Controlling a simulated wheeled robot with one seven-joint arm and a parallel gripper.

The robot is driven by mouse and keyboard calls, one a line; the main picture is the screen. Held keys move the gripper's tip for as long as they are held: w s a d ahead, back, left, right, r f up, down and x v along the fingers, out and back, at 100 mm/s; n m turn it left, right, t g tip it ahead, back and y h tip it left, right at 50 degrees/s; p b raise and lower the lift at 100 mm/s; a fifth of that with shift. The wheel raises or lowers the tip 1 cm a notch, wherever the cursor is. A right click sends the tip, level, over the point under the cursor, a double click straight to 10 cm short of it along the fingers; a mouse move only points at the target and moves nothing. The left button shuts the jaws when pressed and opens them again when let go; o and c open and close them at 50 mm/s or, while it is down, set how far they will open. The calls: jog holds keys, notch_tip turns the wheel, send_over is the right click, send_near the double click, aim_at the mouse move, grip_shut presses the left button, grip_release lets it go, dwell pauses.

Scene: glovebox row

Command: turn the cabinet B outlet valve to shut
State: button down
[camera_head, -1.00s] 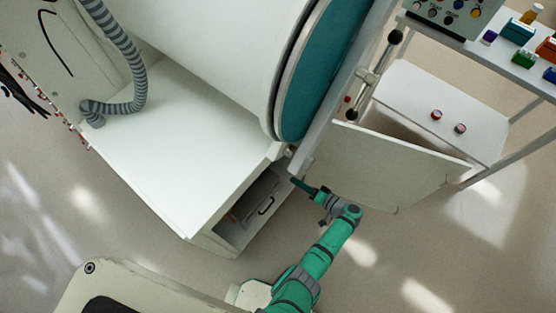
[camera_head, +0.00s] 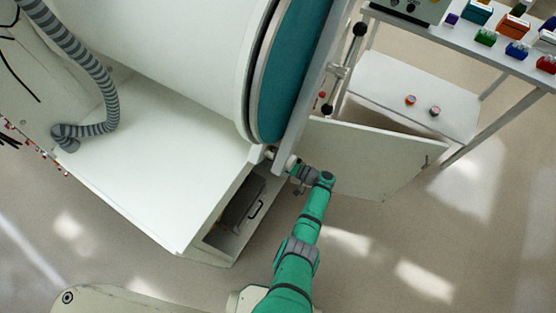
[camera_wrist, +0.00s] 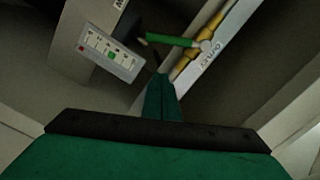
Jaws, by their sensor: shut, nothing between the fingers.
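The outlet valve shows in the wrist view as a green lever (camera_wrist: 170,40) on a brass fitting (camera_wrist: 187,57). The lever lies at an angle across the line of the pipe. A white plate reading OUTLET (camera_wrist: 208,48) runs beside the fitting. My gripper (camera_wrist: 161,78) is shut and empty, its fingertips just below the lever, seemingly apart from it. In the head view my fingers are hidden by the cabinet's edge, and the valve cannot be made out. The cabinet (camera_head: 165,150) has an open lower bay.
An open door panel (camera_head: 375,160) stands right of my arm. A shelf trolley (camera_head: 420,90) is at the upper right. Floor is clear below the door.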

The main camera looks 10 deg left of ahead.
jog(key=shift+s+a+f, duration=0.45)
jog(key=shift+s+a, duration=0.05)
jog(key=shift+s, duration=0.3)
jog(key=shift+s+a+f, duration=0.45)
jog(key=shift+s, duration=0.3)
jog(key=shift+f, duration=0.1)
